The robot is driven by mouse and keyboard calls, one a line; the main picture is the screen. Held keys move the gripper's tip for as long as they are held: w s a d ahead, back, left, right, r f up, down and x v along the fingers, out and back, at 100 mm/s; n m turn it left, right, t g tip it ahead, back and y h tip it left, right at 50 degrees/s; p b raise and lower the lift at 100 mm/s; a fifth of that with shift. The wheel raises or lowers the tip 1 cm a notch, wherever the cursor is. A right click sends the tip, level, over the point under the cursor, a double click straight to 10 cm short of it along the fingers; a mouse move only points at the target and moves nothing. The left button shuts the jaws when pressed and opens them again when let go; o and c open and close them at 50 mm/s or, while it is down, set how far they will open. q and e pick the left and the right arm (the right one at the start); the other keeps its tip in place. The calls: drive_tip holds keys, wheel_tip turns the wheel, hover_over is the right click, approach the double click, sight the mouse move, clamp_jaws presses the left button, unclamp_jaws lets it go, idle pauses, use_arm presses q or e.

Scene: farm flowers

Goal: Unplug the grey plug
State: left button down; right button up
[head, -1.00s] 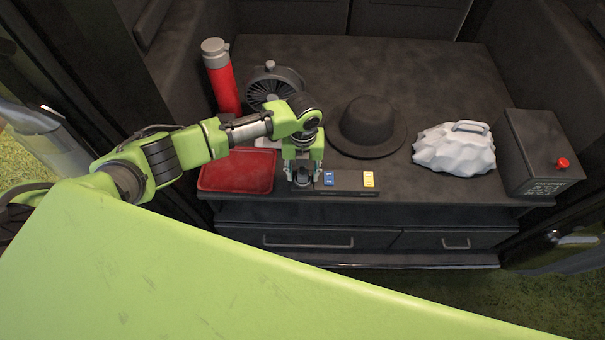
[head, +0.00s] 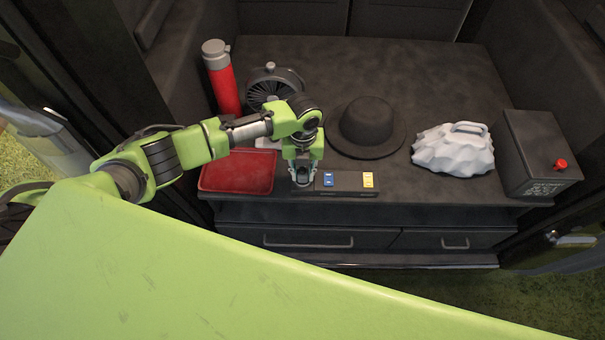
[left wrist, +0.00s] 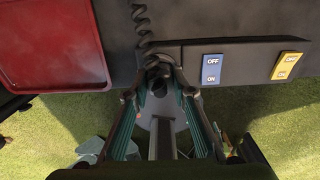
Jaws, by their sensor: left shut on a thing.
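My left gripper (head: 303,178) points down at the left end of a black switch panel at the shelf's front edge. It is shut on the grey plug (head: 303,174), which is mostly hidden by the fingers. In the left wrist view the fingers (left wrist: 160,92) stand on both sides of the dark plug end (left wrist: 157,72), with a coiled black cord (left wrist: 143,25) running up behind it. The plug appears to be still at the end of the panel (left wrist: 243,63); the contact is hard to make out. My right gripper is not in view.
The panel bears a blue switch (head: 328,179) and a yellow switch (head: 368,179). A red tray (head: 236,172) lies left of the gripper. A fan (head: 272,88), red flask (head: 222,80), black hat (head: 368,125), white jug (head: 455,150) and black box (head: 540,150) stand around.

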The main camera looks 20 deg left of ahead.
sight(303, 170)
use_arm(q)
drive_tip(key=shift+r+p, duration=2.5)
drive_tip(key=shift+r, duration=0.3)
